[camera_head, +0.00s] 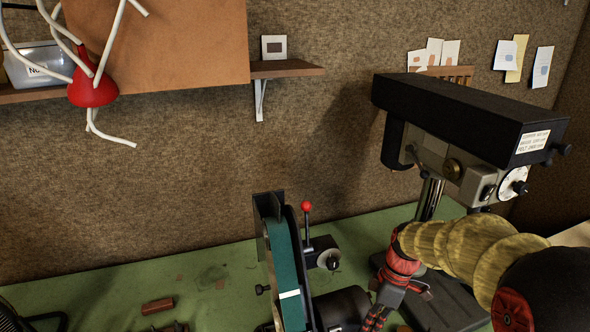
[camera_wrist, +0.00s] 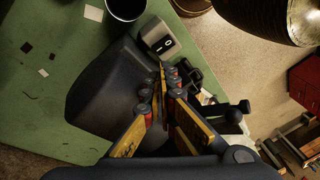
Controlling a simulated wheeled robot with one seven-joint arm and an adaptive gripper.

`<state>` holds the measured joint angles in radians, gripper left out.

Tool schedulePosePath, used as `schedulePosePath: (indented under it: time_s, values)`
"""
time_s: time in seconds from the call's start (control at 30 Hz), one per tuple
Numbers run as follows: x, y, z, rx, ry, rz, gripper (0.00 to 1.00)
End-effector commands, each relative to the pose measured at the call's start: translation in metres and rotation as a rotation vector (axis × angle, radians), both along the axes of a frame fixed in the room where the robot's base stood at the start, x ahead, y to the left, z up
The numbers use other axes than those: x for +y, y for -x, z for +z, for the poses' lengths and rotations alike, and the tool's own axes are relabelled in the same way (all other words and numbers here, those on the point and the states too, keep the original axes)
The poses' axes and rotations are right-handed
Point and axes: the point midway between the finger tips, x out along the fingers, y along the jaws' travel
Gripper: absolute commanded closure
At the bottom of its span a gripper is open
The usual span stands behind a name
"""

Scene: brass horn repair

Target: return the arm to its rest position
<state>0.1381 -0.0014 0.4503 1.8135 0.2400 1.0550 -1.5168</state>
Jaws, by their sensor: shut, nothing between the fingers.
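My gripper (camera_head: 377,316) hangs low at the right of the head view, at the end of my arm, which comes in from the lower right. The lower end of the gripper is close to the bottom picture edge. In the wrist view my gripper (camera_wrist: 162,80) has its two yellow-and-black fingers together, with nothing between them. Beyond the fingers is a dark machine housing (camera_wrist: 105,88) with a light I/O switch (camera_wrist: 160,38). I cannot tell whether the fingers touch it.
A belt sander (camera_head: 285,262) with a red-knobbed lever (camera_head: 306,206) stands left of my gripper. A black-topped drill press (camera_head: 465,110) rises behind my arm. A shelf (camera_head: 288,70) is on the wall. The green bench (camera_head: 215,265) is mostly clear left of the sander.

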Motion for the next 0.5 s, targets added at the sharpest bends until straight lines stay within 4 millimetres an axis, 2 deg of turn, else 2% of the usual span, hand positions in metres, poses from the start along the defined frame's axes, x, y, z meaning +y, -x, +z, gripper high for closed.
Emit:
schedulePosePath:
  time_s: [0.27, 0.5]
  values:
    - [-0.008, 0.042, 0.017, 0.054, 0.138, -0.588, 1.0]
    - [-0.01, 0.094, 0.049, -0.035, 0.18, -1.083, 1.0]
